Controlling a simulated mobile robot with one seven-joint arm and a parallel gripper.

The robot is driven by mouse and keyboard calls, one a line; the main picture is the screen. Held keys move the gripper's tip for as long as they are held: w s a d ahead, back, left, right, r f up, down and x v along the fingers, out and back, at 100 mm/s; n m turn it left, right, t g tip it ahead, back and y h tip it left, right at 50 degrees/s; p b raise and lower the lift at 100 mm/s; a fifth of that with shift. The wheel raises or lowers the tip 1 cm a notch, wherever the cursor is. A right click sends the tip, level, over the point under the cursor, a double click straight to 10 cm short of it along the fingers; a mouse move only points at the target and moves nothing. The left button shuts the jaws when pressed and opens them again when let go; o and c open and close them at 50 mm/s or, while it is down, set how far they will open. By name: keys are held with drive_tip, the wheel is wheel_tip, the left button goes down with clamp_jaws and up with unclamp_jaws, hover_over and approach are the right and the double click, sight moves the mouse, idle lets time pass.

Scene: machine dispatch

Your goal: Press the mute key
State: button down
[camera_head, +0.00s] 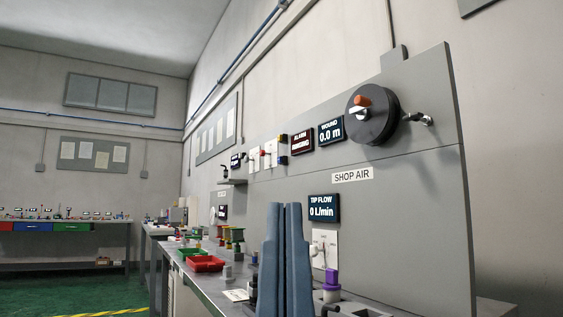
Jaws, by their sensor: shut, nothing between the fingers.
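No key in view is legibly marked mute. A dark ALARM display (302,141) hangs on the grey wall panel, and its lower word seems to read RINGING. Just left of it are white switch plates (270,154) with small red, dark blue and yellow parts, too small to tell which is the mute key. My gripper (285,206) shows as two blue-grey fingers pointing up at the lower middle. The fingers are together and hold nothing. In the picture their tips are below the ALARM display and the switch plates; the depth between them is hard to tell.
A black reel (373,115) with an orange knob sticks out from the panel at the upper right, beside a WOUND display (330,131). A TIP FLOW display (323,208) is lower. The bench holds red trays (206,264), spools and a purple-topped part (331,280).

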drive_tip(key=shift+r, duration=0.1)
idle(0.7)
wheel_tip(320, 180, up, 42)
drive_tip(key=p, duration=4.2)
drive_tip(key=shift+r+p, duration=0.25)
drive_tip(key=shift+p, duration=0.1)
